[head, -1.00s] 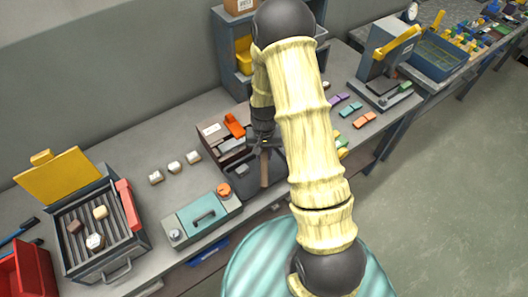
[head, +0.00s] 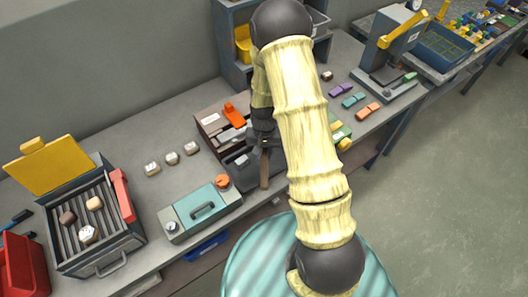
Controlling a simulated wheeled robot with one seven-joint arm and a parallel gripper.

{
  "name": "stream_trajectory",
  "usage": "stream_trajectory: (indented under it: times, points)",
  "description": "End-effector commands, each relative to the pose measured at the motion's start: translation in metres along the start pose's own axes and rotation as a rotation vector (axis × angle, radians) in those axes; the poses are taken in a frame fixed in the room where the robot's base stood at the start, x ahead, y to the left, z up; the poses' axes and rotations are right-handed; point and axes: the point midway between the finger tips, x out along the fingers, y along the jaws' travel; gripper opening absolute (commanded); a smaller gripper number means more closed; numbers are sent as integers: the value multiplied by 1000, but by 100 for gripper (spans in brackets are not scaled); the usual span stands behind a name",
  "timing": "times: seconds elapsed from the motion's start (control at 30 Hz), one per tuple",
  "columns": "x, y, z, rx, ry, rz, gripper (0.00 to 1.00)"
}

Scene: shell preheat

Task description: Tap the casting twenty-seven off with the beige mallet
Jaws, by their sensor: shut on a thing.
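My gripper (head: 264,141) is at the middle of the bench, partly hidden by my own arm. It is shut on a brown, handle-like piece (head: 264,170), which I take to be the mallet's handle. No beige mallet head can be made out. Pale blocks, perhaps castings, stand in a row on the bench left of my gripper: a left one (head: 152,169), a middle one (head: 172,158) and a right one (head: 191,147). Other blocks, one brown (head: 67,217), one tan (head: 95,203) and one whitish (head: 88,234), lie on the ribbed floor of an open box (head: 122,247). No number is readable.
A teal-topped case (head: 203,208) with an orange knob stands at the bench's front edge. A box with an orange lever (head: 233,114) is just behind my gripper. A red bin (head: 22,265) is at far left. Purple, teal and orange pieces (head: 367,111) lie to the right.

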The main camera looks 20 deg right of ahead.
Motion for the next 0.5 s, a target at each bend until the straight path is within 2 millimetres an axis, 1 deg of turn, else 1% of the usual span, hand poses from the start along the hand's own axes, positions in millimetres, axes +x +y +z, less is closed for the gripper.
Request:
stream_trajectory:
  times: [0.03, 0.5]
  points:
    - [-13, 0, 0, 1, 3, -1, 0]
    - [-68, 0, 3, 0, 5, -1, 0]
